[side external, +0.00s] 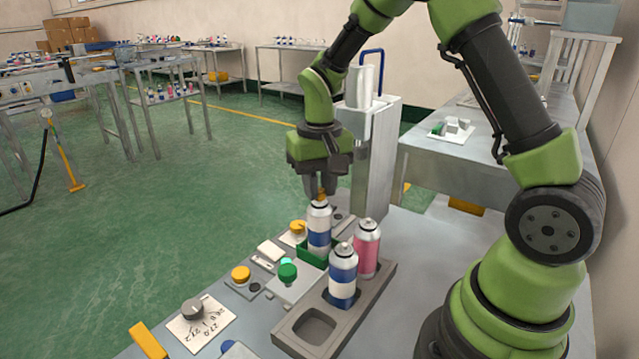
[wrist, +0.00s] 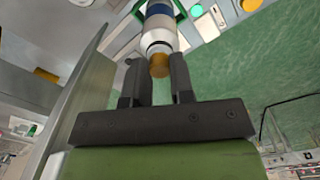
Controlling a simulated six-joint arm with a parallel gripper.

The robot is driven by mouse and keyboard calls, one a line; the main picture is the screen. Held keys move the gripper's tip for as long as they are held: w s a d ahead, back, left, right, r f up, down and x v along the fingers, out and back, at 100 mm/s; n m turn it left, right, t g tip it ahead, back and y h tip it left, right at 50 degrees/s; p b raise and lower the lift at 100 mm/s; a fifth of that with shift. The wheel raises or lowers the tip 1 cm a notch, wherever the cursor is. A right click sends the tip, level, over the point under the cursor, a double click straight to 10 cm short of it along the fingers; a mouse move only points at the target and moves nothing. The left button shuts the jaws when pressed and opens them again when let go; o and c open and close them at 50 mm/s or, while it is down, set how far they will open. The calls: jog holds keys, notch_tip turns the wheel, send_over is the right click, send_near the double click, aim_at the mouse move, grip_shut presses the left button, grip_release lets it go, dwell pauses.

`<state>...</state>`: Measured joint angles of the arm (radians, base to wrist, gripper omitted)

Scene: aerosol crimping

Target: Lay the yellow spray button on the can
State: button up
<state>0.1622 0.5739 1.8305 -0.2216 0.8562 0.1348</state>
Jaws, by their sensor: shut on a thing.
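My gripper (side external: 319,190) points straight down above the silver can with a blue band (side external: 318,232). It is shut on the small yellow spray button (wrist: 159,66), which shows orange-yellow between the fingertips. The button is lined up with the can's neck; whether it touches the can top, I cannot tell. The can stands upright in a green holder (side external: 306,257). In the wrist view the can (wrist: 158,35) is beyond the button, and the green holder (wrist: 180,11) is around its far end.
A grey tray (side external: 378,283) beside the holder carries another blue-banded can (side external: 342,276) and a pink can (side external: 367,248); its front pocket is empty. A green knob (side external: 287,273), yellow knobs (side external: 241,274) and a paper note (side external: 202,326) are on the left. A tall grey column (side external: 373,160) stands behind.

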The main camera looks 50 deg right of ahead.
dwell(0.3)
jog(key=o, duration=0.7)
jog(key=shift+o, duration=0.2)
notch_tip(320, 180, up, 12)
dwell(1.3)
dwell(0.3)
jog(key=s+a+r+n+t+y, duration=0.1)
jog(key=s+a+r+t, duration=0.1)
jog(key=s, duration=0.6)
jog(key=s+a+r+n+t+y, duration=0.1)
jog(key=s+a+t, duration=0.4)
jog(key=s, duration=0.3)
jog(key=shift+s+a+r, duration=0.35)
jog(key=shift+s+a, duration=0.05)
